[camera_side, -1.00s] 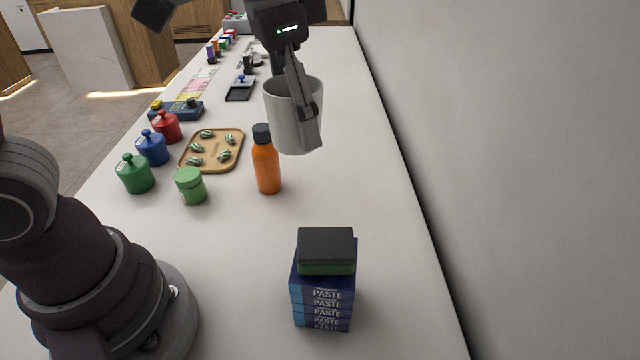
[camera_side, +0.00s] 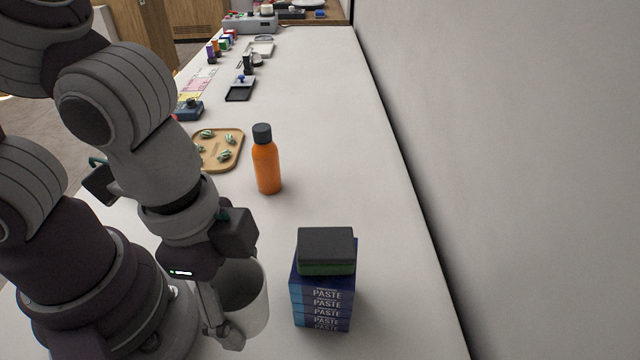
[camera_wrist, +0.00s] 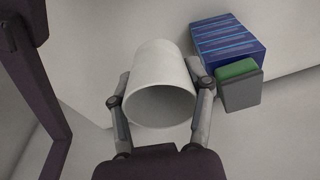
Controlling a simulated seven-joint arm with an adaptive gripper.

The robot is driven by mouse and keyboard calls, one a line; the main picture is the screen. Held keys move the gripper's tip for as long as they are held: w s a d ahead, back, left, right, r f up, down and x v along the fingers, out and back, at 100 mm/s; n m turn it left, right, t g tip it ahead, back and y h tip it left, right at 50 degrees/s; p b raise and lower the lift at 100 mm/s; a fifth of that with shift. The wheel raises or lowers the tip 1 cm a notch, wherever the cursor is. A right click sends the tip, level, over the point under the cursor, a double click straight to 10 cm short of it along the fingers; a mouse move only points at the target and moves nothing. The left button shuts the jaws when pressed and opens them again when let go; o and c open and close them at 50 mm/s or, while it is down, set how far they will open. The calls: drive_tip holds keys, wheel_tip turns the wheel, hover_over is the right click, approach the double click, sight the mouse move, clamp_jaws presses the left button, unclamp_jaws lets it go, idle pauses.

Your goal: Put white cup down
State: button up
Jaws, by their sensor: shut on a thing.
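The white cup (camera_side: 251,296) is in my gripper (camera_side: 226,335), at the lower middle of the side view, left of the stack of paste boxes. It also shows in the wrist view (camera_wrist: 161,72), with its open mouth toward the camera. My gripper (camera_wrist: 160,100) is shut on the cup, with one finger on each side of it. The cup looks roughly upright in the side view. I cannot tell whether its base touches the counter (camera_side: 330,130).
Blue paste boxes (camera_side: 322,303) with a dark and green sponge (camera_side: 326,251) on top stand just right of the cup. An orange bottle (camera_side: 266,165) and a wooden tray (camera_side: 233,140) stand farther back. The wall (camera_side: 500,150) bounds the right. Counter right of the bottle is clear.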

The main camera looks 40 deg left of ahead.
wheel_tip(320, 180, down, 8)
drive_tip(key=shift+r, duration=0.25)
drive_tip(key=w+d, duration=0.2)
drive_tip(key=d, duration=0.2)
drive_tip(key=w+d+f, duration=0.1)
drive_tip(key=w+d, duration=0.5)
drive_tip(key=d, duration=0.1)
drive_tip(key=shift+d+f, duration=0.2)
drive_tip(key=shift+d, duration=0.1)
drive_tip(key=shift+w+d+f, duration=0.1)
drive_tip(key=shift+w+d, duration=0.5)
drive_tip(key=shift+d, duration=0.25)
drive_tip(key=shift+f, duration=1.5)
drive_tip(key=shift+a+f, duration=0.1)
drive_tip(key=o, duration=0.9)
drive_tip(key=shift+f, duration=0.1)
